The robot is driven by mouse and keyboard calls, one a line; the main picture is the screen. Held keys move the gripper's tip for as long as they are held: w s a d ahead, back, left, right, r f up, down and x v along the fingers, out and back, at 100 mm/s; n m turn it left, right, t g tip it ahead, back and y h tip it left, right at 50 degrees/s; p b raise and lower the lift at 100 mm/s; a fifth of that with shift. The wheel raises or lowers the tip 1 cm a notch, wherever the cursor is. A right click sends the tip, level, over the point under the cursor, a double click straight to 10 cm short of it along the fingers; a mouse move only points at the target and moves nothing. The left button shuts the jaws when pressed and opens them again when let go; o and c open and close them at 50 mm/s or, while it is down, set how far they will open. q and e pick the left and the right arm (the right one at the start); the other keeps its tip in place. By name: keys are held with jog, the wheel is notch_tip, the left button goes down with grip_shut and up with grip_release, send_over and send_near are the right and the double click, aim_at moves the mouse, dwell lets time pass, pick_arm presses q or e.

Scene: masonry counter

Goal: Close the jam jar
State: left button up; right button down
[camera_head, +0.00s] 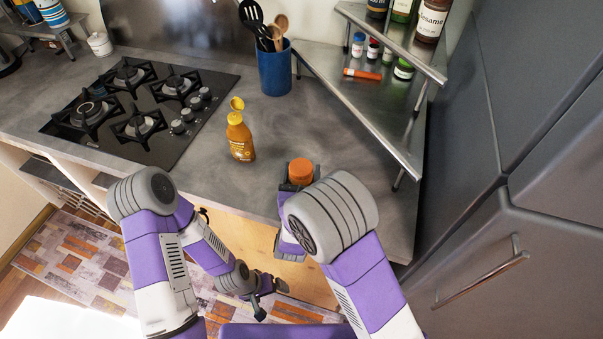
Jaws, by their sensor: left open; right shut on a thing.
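An amber bottle (240,142) with a pale label stands upright on the grey counter (190,185). Its yellow cap (237,104) is tilted up above the neck. My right gripper (301,184) is shut on an orange round-topped thing (301,170) near the counter's front edge, right of the bottle. My own wrist and the gripper hide its lower part, so I cannot tell whether it is a jar or only a lid. I cannot tell which of these is the jam jar. My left gripper (267,296) is open and empty, low in front of the counter.
A gas hob (150,105) lies left of the bottle. A blue utensil holder (274,70) stands behind it. A metal corner shelf (385,105) with small jars and an orange tube is at the right, beside a grey fridge (530,190). Counter around the bottle is clear.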

jog(key=shift+c, duration=2)
grip_release()
jog(key=shift+f, duration=0.15)
jog(key=o, duration=0.4)
jog(key=shift+s+r, duration=0.15)
jog(key=shift+r, duration=0.1)
jog(key=s, duration=0.4)
jog(key=s+a, duration=0.1)
jog(key=s, duration=0.6)
jog(key=shift+s+a+p, duration=0.2)
jog(key=shift+s+p, duration=0.1)
jog(key=shift+s, duration=0.05)
